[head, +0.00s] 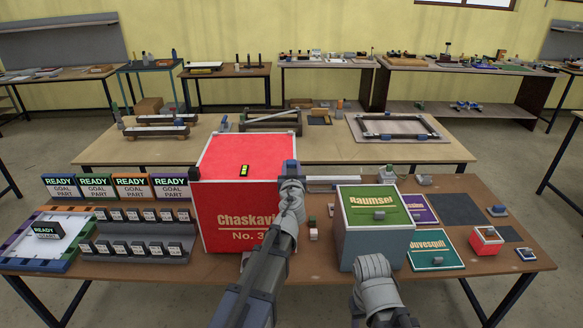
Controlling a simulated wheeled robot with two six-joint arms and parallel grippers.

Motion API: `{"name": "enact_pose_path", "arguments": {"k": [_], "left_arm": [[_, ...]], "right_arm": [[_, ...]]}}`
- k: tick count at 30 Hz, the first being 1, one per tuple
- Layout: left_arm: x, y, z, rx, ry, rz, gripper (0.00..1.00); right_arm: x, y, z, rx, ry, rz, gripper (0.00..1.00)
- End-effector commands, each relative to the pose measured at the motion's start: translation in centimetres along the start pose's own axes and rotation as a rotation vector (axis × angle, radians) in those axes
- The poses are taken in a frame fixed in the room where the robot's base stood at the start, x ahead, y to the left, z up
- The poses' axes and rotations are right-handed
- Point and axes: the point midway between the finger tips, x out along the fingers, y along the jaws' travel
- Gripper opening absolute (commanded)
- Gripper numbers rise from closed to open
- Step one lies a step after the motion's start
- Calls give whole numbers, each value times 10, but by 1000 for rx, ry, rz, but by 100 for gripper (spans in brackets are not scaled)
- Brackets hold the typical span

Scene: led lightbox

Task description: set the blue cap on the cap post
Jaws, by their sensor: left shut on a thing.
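My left gripper (290,182) is raised in front of the right edge of the big red box. It is shut on a small blue piece, which looks like the blue cap (290,167); the fingers hide part of it. I cannot pick out the cap post with certainty. A small yellow-and-black piece (244,170) sits on top of the red box (232,214). My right gripper (372,268) is low at the front, before the grey box with a green top; its fingertips are not clear.
The grey box (372,247) stands right of my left gripper. READY signs (96,187), rows of small black blocks (130,250) and a white tray (45,236) fill the left. Flat panels (436,250) and a small red box (486,240) are right. A second table (330,150) stands behind.

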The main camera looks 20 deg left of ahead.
Motion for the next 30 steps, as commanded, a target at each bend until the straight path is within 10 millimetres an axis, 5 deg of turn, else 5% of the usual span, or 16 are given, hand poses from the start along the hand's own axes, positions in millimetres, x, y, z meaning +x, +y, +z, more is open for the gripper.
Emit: {"name": "enact_pose_path", "arguments": {"k": [30], "left_arm": [[1, 0, 26, 0, 0, 0, 0]], "right_arm": [[26, -2, -2, 0, 0, 0, 50]]}}
